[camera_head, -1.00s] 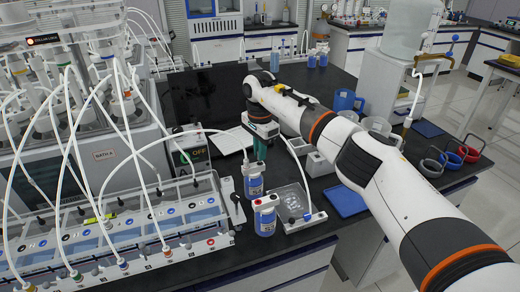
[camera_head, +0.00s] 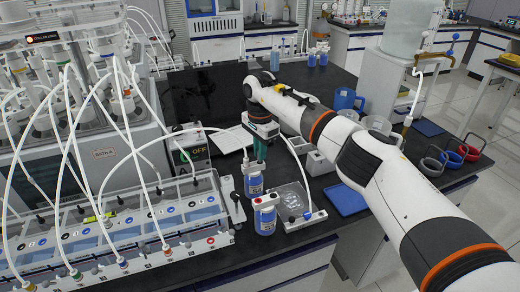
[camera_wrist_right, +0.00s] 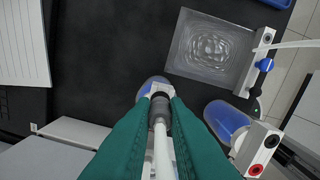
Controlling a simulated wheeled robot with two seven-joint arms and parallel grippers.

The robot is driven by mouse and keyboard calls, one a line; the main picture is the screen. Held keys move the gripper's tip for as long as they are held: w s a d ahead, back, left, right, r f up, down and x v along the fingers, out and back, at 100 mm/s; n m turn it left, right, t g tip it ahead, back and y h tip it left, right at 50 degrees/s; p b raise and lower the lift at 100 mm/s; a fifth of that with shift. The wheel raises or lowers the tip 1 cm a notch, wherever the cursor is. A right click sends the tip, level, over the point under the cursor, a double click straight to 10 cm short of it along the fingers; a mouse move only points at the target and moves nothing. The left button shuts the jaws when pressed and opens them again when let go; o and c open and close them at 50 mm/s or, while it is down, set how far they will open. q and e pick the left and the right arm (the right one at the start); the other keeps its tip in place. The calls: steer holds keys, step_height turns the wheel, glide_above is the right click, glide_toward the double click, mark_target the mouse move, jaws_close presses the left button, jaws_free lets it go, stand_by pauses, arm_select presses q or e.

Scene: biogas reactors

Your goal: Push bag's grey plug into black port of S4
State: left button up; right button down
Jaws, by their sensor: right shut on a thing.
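My right gripper (camera_head: 261,150) has green fingers and points down over the bench. In the wrist view its fingers (camera_wrist_right: 160,115) are shut on a grey plug (camera_wrist_right: 159,108) with a white hose. A bottle of blue liquid (camera_head: 254,184) stands under the gripper; its top is mostly hidden by the fingers in the wrist view. A second bottle (camera_head: 265,217) stands in front; its white cap has a black port (camera_wrist_right: 272,141) and a red port (camera_wrist_right: 256,169). The clear bag (camera_head: 291,202) lies to the right. I cannot read which bottle is S4. My left gripper is not in view.
A blue-lit bath with several tubes (camera_head: 120,228) fills the left front. A box marked OFF (camera_head: 188,150) stands left of the gripper. A dark panel (camera_head: 205,95) lies behind.

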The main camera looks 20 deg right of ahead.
steer(key=shift+f+b, duration=0.45)
steer(key=shift+f, duration=0.25)
stand_by(0.8)
stand_by(0.3)
steer(key=c, duration=1.3)
jaws_free()
steer(key=shift+c, duration=0.2)
steer(key=shift+r, duration=0.15)
step_height(320, 180, up, 12)
steer(key=b, duration=0.1)
